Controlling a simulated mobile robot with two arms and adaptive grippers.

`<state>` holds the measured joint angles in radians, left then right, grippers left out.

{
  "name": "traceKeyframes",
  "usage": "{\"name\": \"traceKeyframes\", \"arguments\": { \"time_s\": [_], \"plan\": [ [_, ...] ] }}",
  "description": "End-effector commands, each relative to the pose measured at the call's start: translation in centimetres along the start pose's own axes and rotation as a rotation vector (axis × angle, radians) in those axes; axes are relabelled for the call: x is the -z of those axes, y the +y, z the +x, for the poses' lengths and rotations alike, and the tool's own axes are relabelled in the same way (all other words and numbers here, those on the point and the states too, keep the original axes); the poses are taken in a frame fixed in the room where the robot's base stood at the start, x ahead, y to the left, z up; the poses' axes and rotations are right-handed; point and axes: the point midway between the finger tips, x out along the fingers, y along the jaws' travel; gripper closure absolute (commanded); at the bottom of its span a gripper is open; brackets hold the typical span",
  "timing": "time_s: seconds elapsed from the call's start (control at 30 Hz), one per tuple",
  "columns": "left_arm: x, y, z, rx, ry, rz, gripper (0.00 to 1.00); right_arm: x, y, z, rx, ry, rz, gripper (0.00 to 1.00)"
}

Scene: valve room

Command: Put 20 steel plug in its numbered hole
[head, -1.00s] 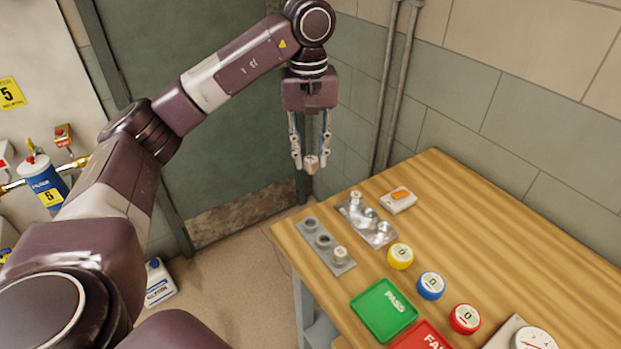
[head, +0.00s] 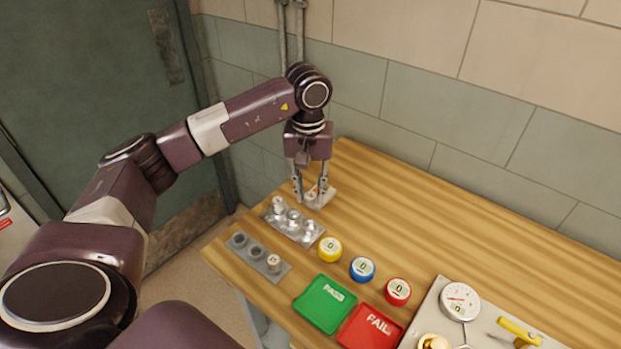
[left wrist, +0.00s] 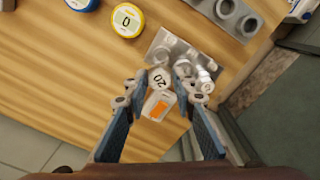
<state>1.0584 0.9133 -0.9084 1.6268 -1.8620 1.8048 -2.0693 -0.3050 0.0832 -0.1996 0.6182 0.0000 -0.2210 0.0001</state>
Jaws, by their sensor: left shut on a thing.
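My left gripper (head: 312,192) is shut on the 20 steel plug, whose round pale top reads "20" in the left wrist view (left wrist: 160,78). It holds the plug beyond the far end of a shiny metal block (head: 301,235), not seated in it. The block carries several round fittings; a pale plug (head: 278,203) stands at its far end. Hole numbers are too small to read. My right gripper is out of view.
A white box with an orange top (head: 327,194) lies beneath or behind the gripper. Yellow (head: 330,249), blue (head: 362,269) and red (head: 398,291) round gauges, green PASS (head: 325,301) and red FAIL (head: 370,328) trays stand nearer. The table's far right is clear.

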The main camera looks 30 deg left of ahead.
Motion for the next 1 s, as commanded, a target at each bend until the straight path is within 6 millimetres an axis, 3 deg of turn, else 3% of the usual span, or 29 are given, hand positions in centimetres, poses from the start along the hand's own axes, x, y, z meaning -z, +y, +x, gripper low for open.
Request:
{"name": "traceKeyframes", "arguments": {
  "time_s": [0.7, 1.0],
  "plan": [
    [0.1, -0.1, 5.9, -0.001, 0.001, -0.001, 1.00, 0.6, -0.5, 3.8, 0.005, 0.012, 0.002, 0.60],
    [0.1, -0.1, 6.4, -0.002, 0.002, -0.001, 1.00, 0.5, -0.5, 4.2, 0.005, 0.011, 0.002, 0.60]
  ]
}}
